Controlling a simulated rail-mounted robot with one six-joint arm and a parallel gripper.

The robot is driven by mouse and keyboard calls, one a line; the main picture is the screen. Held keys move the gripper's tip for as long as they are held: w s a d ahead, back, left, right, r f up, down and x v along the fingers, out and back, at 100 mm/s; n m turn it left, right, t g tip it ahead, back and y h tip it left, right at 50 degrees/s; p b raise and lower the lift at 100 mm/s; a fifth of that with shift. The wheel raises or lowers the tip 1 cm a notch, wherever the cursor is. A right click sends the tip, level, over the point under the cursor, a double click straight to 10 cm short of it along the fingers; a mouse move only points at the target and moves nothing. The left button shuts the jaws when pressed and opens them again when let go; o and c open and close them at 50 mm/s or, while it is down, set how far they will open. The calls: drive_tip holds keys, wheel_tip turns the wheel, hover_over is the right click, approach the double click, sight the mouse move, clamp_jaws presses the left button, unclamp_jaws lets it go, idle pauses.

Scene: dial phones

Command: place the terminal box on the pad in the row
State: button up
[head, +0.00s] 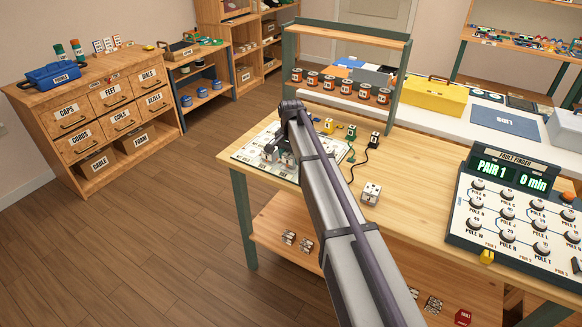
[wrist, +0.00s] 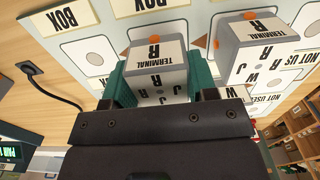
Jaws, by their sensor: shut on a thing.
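A white and grey terminal box (wrist: 158,68) marked "TERMINAL R" sits between the teal fingers of my gripper (wrist: 160,84) in the wrist view. The gripper is shut on it. A second terminal box (wrist: 255,45), also marked R, stands close by at right on the pale board. The board carries pads (wrist: 92,55) with grey discs, and labels reading "BOX" and "NOT USED". In the head view my gripper (head: 279,155) is low over the board (head: 244,155) at the table's left end. My arm hides part of the board. Whether the held box touches its pad cannot be told.
Another white box (head: 371,194) stands on the table right of my arm. A black cable (head: 366,160) and small yellow and black parts lie behind it. A fault finder panel (head: 515,205) reading "PAIR 1" and "0 min" fills the right side. A shelf of jars (head: 340,85) stands behind.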

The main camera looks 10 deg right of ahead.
drive_tip(key=shift+f, duration=0.9)
drive_tip(key=shift+r, duration=0.3)
drive_tip(key=shift+f, duration=0.3)
drive_tip(key=o, duration=0.9)
drive_tip(key=shift+r, duration=0.1)
drive_tip(key=shift+o, duration=0.2)
